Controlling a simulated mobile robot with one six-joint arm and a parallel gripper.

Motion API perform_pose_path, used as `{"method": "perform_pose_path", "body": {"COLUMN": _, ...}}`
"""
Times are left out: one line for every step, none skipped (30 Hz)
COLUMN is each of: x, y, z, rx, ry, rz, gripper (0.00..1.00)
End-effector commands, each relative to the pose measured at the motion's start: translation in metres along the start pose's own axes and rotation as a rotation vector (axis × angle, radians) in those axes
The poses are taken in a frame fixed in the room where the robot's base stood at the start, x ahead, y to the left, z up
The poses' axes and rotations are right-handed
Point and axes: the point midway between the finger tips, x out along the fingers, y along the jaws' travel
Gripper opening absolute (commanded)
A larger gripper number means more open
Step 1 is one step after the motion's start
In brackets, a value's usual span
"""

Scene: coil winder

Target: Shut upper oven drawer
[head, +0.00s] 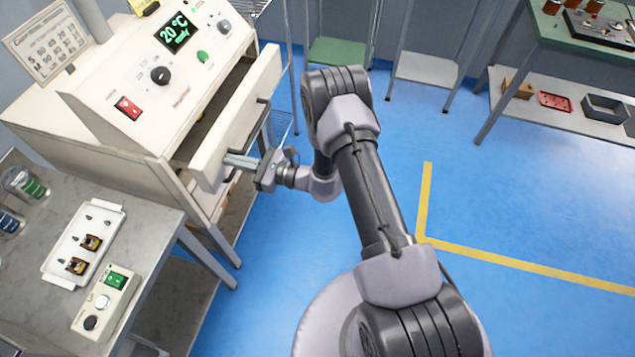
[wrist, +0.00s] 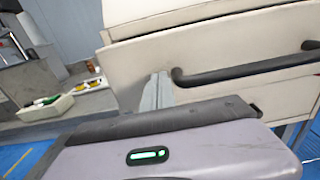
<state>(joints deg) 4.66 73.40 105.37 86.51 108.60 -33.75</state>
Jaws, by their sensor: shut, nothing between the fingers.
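The upper oven drawer (head: 240,117) is a cream drawer pulled part way out of the oven (head: 150,95), with a dark gap behind its front panel. In the wrist view its front (wrist: 215,65) fills the middle, with a black bar handle (wrist: 250,70) to the right. My gripper (head: 228,159) is shut and empty, its fingers pointing at the near end of the drawer front. In the wrist view the fingertips (wrist: 156,80) lie against or just in front of the panel, left of the handle. I cannot tell whether they touch it.
A grey table (head: 30,270) at the left holds a white tray (head: 85,243) with small parts, a button box (head: 105,300) and jars (head: 25,185). A wire rack stands behind the oven. Blue floor is free to the right, with yellow lines (head: 500,260).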

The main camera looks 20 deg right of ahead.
Motion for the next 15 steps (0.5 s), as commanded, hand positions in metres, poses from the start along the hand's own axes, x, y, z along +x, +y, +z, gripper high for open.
{"method": "perform_pose_path", "body": {"x": 0.013, "y": 0.001, "z": -0.002, "rx": -0.004, "ry": -0.002, "rz": 0.005, "gripper": 0.00}}
{"method": "perform_pose_path", "body": {"x": 0.020, "y": 0.002, "z": -0.002, "rx": -0.003, "ry": -0.002, "rz": 0.005, "gripper": 0.00}}
{"method": "perform_pose_path", "body": {"x": 0.029, "y": 0.001, "z": -0.001, "rx": -0.004, "ry": -0.002, "rz": 0.005, "gripper": 0.00}}
{"method": "perform_pose_path", "body": {"x": 0.036, "y": 0.001, "z": -0.001, "rx": -0.004, "ry": -0.002, "rz": 0.005, "gripper": 0.00}}
{"method": "perform_pose_path", "body": {"x": 0.041, "y": 0.001, "z": -0.001, "rx": -0.003, "ry": -0.002, "rz": 0.004, "gripper": 0.00}}
{"method": "perform_pose_path", "body": {"x": 0.049, "y": 0.001, "z": -0.001, "rx": -0.003, "ry": -0.002, "rz": 0.004, "gripper": 0.00}}
{"method": "perform_pose_path", "body": {"x": 0.054, "y": 0.001, "z": -0.001, "rx": -0.003, "ry": -0.001, "rz": 0.003, "gripper": 0.00}}
{"method": "perform_pose_path", "body": {"x": 0.059, "y": 0.001, "z": -0.001, "rx": -0.002, "ry": -0.002, "rz": 0.004, "gripper": 0.00}}
{"method": "perform_pose_path", "body": {"x": 0.066, "y": 0.001, "z": -0.001, "rx": -0.003, "ry": -0.001, "rz": 0.003, "gripper": 0.00}}
{"method": "perform_pose_path", "body": {"x": 0.070, "y": 0.001, "z": -0.001, "rx": -0.002, "ry": -0.001, "rz": 0.003, "gripper": 0.00}}
{"method": "perform_pose_path", "body": {"x": 0.074, "y": 0.001, "z": -0.001, "rx": -0.002, "ry": -0.001, "rz": 0.002, "gripper": 0.00}}
{"method": "perform_pose_path", "body": {"x": 0.079, "y": 0.001, "z": -0.001, "rx": -0.002, "ry": -0.001, "rz": 0.002, "gripper": 0.00}}
{"method": "perform_pose_path", "body": {"x": 0.082, "y": 0.001, "z": -0.001, "rx": -0.002, "ry": -0.001, "rz": 0.003, "gripper": 0.00}}
{"method": "perform_pose_path", "body": {"x": 0.085, "y": 0.000, "z": -0.001, "rx": -0.001, "ry": -0.001, "rz": 0.002, "gripper": 0.00}}
{"method": "perform_pose_path", "body": {"x": 0.088, "y": 0.000, "z": -0.001, "rx": -0.001, "ry": -0.001, "rz": 0.001, "gripper": 0.00}}
